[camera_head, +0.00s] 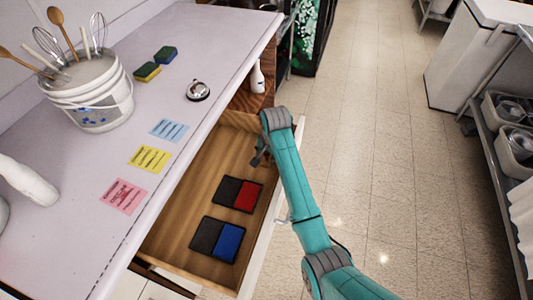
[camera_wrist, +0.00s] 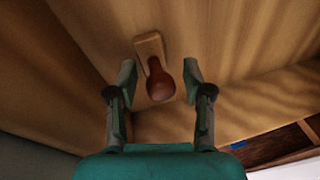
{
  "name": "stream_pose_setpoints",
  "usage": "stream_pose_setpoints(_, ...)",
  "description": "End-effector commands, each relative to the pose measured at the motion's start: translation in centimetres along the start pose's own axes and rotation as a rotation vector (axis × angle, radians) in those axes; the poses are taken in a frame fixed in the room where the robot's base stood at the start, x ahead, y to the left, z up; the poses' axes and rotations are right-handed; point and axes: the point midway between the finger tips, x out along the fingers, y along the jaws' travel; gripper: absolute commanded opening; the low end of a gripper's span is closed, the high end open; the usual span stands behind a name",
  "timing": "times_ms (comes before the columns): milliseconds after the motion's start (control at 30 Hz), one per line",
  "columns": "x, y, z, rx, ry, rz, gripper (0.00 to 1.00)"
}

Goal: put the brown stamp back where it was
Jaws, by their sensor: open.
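The brown stamp (camera_wrist: 160,86), with a round dark-brown handle and a pale wooden base, is in the wrist view. Its base rests against a wooden surface inside the drawer. My gripper (camera_wrist: 158,72) is open, with one finger on each side of the stamp's handle in the picture and a gap on both sides. In the head view my gripper (camera_head: 260,152) reaches into the far end of the open wooden drawer (camera_head: 182,222). The stamp is hidden there behind my arm and gripper.
The drawer also holds a red-and-black ink pad (camera_head: 238,194) and a blue-and-black ink pad (camera_head: 220,239). On the counter are a bell (camera_head: 198,90), sponges (camera_head: 147,71), pink (camera_head: 123,196), yellow (camera_head: 148,158) and blue (camera_head: 169,130) notes, and a utensil bucket (camera_head: 98,105).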

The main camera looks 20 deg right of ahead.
Motion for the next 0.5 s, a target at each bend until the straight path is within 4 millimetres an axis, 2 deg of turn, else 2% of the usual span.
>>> stream_pose_setpoints(133, -0.5, -0.1, -0.1, 0.0, 0.001, -0.001, 0.51)
stream_pose_setpoints(233, -1.6, -0.1, -0.1, 0.0, 0.002, -0.002, 0.51)
stream_pose_setpoints(500, -6.9, -0.1, -0.1, 0.0, 0.003, -0.003, 0.51)
